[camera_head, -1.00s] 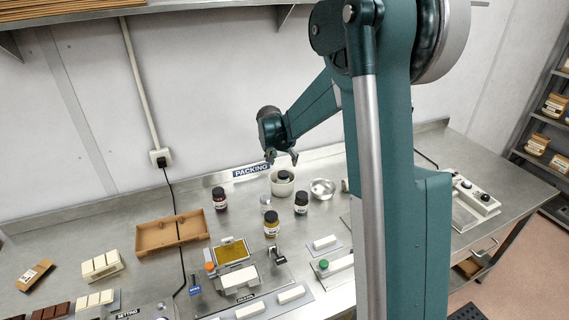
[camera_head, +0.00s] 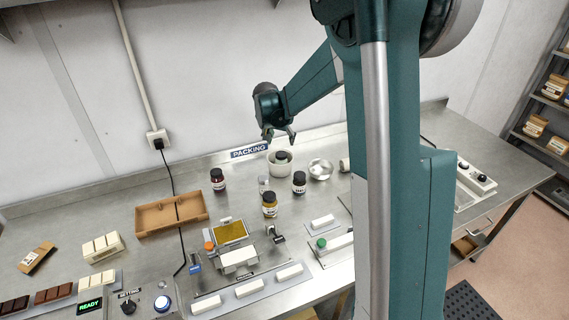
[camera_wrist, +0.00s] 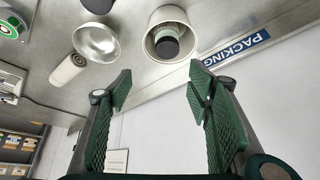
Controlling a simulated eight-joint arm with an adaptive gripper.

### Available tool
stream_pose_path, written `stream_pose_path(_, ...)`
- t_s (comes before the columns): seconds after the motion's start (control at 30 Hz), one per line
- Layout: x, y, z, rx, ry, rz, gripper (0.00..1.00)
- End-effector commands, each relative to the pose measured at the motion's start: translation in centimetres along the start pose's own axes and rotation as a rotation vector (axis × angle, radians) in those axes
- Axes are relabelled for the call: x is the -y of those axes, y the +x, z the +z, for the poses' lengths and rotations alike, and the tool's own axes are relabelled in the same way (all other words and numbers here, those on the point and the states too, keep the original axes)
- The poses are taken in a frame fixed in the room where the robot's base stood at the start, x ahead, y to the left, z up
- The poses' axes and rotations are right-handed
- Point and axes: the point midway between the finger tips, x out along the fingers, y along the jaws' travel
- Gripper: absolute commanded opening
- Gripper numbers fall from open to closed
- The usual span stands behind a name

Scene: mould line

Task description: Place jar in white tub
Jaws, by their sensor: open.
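The white tub (camera_head: 279,169) stands on the steel bench near the back wall, by the PACKING label. A dark-lidded jar (camera_head: 282,157) sits inside it; the wrist view shows the jar (camera_wrist: 167,46) upright within the tub's rim (camera_wrist: 150,22). My gripper (camera_head: 279,141) is above and behind the tub, open and empty. In the wrist view its green-padded fingers (camera_wrist: 158,82) are spread wide, and the tub lies beyond the fingertips, apart from them. Other jars stand on the bench: a dark red one (camera_head: 218,180), a yellow one (camera_head: 270,205) and a black one (camera_head: 299,183).
A metal bowl (camera_head: 320,169) is right of the tub, with a white cylinder (camera_wrist: 67,71) beside it. A small clear jar (camera_head: 263,184) stands in front. A wooden tray (camera_head: 171,213) is at left. A moulding fixture (camera_head: 233,249) and white bars lie nearer the front. The wall is close behind.

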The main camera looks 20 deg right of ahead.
Motion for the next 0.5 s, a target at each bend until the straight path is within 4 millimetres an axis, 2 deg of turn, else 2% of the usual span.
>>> stream_pose_path(0.27, -0.6, -3.0, 1.0, 0.003, -0.032, -0.02, 0.5)
stream_pose_path(0.5, -1.7, -7.9, 2.8, 0.003, -0.09, -0.054, 0.5)
